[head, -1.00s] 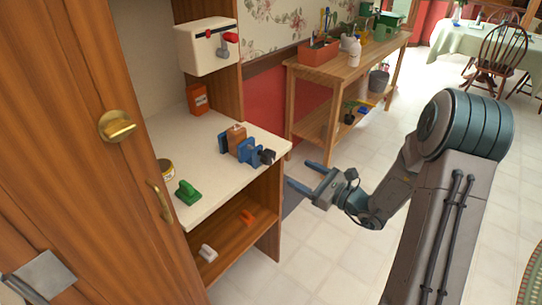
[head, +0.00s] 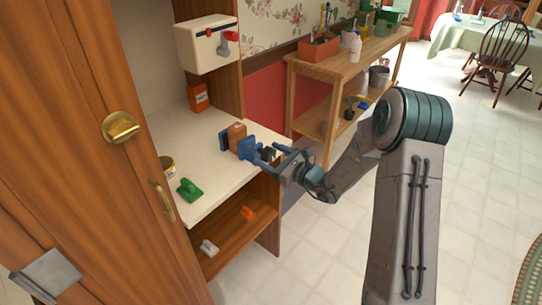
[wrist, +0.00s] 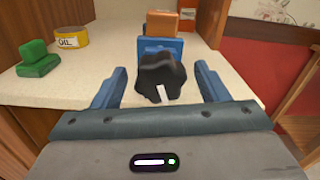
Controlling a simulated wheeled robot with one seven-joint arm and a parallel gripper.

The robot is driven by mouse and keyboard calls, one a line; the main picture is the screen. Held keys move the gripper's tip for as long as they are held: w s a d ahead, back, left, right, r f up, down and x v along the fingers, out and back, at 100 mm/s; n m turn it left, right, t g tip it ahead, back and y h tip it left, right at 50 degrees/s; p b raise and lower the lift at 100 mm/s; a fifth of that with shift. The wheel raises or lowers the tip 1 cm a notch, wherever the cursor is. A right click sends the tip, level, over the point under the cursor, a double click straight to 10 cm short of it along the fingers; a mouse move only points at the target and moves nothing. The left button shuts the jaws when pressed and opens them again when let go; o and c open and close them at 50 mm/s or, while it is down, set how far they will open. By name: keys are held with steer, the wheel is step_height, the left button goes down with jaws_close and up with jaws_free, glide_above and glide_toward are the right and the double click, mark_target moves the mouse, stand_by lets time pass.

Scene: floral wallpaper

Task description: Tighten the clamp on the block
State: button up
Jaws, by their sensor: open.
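The blue clamp (head: 246,147) stands on the white counter (head: 222,193) with the brown block (head: 236,134) between its jaws. In the wrist view the block (wrist: 162,22) shows behind the blue clamp jaw (wrist: 150,48). The clamp's black knob (wrist: 160,76) faces me, with a white mark on it. My gripper (head: 265,151) is open, with its blue fingers reaching to either side of the knob. In the wrist view my gripper (wrist: 158,88) has clear gaps between both fingers and the knob, so they look apart.
An orange box (head: 198,97) stands at the back below a white wall box (head: 207,44). An open shelf below holds small items. A wooden workbench (head: 345,65) stands behind.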

steer(key=c, duration=1)
steer(key=shift+m, duration=0.3)
